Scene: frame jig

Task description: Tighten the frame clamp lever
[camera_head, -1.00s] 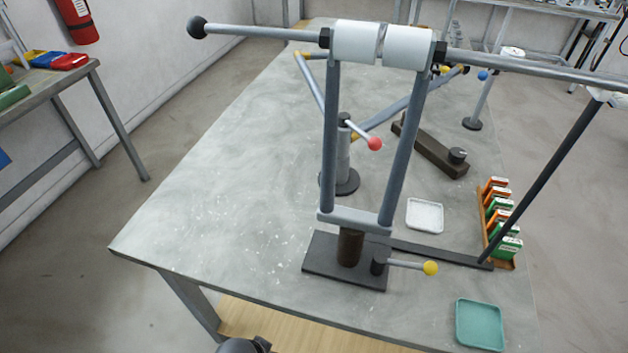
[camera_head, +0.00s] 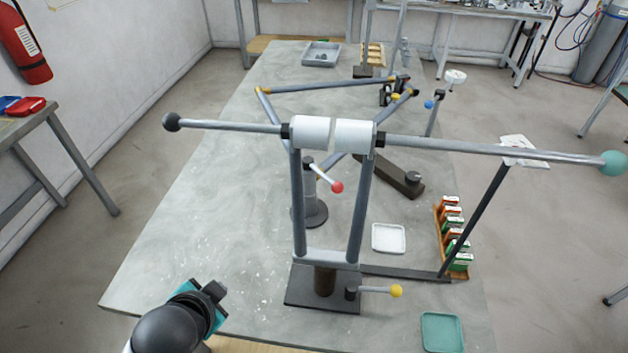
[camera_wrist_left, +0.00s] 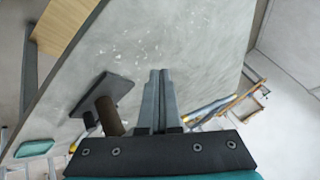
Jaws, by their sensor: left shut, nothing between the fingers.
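A fork-shaped stand on a dark base plate (camera_head: 300,290) holds a long grey bar with white rollers (camera_head: 311,132) at the table's front. A lever with a yellow ball (camera_head: 397,291) sticks out rightward from a short pivot on that plate. A lever with a red ball (camera_head: 337,187) sits on a post behind the fork, and a blue-ball one (camera_head: 428,105) stands farther back. A grey tube frame (camera_head: 325,84) lies beyond. My left gripper (camera_wrist_left: 160,72) is shut and empty; in the head view its arm (camera_head: 190,315) is left of the plate. My right gripper is not seen.
A white tray (camera_head: 389,238), a teal tray (camera_head: 443,333) and a rack of small boxes (camera_head: 452,235) are on the right. A dark slanted rod (camera_head: 478,215) rises there. The long bar spans above the table. The left of the tabletop (camera_head: 190,225) is clear.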

